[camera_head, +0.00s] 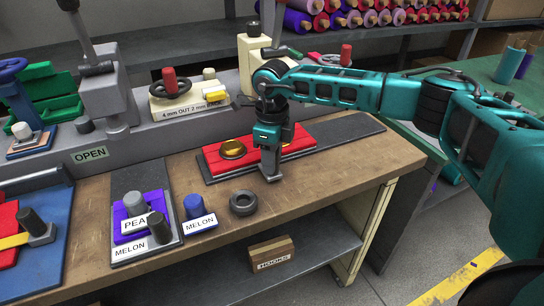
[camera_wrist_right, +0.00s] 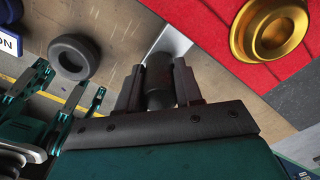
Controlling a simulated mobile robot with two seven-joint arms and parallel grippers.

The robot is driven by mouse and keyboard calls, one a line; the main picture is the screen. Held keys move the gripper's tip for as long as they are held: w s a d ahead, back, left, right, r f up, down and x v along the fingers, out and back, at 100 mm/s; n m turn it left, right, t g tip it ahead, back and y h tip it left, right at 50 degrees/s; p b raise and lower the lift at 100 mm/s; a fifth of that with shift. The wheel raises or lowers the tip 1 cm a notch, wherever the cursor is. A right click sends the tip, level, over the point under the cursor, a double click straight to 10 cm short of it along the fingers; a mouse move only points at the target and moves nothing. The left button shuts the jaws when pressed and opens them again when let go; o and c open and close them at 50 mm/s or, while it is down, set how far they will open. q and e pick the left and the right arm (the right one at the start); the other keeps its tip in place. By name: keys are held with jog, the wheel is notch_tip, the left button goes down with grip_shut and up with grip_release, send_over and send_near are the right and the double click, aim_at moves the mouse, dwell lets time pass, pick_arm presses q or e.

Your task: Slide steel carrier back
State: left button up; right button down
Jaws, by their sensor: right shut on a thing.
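The steel carrier shows as a grey metal strip (camera_wrist_right: 172,42) in the right wrist view, beside red felt (camera_head: 298,138). The felt lies flat over a long dark track plate (camera_head: 352,130) on the bench, with a round gold piece (camera_head: 232,149) on its left part. My right gripper (camera_head: 270,172) points down at the front edge of the felt. In the right wrist view its fingers (camera_wrist_right: 157,75) are closed around a dark upright knob (camera_wrist_right: 158,88) by the grey strip. The knob's foot is hidden. My left gripper is not in view.
A dark ring (camera_head: 243,202) lies on the bench in front of the track. Left of it stand a blue MELON peg (camera_head: 193,207) and a plate with PEA and MELON labels (camera_head: 147,226). A cream block (camera_head: 188,97) with knobs stands behind. The track's right part is bare.

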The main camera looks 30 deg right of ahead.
jog(key=shift+d, duration=0.1)
jog(key=d, duration=0.4)
jog(key=shift+s+d, duration=0.25)
jog(key=shift+d, duration=0.1)
jog(key=c, duration=0.8)
grip_release()
jog(key=shift+o, duration=0.2)
jog(key=shift+r, duration=0.15)
notch_tip(320, 180, up, 13)
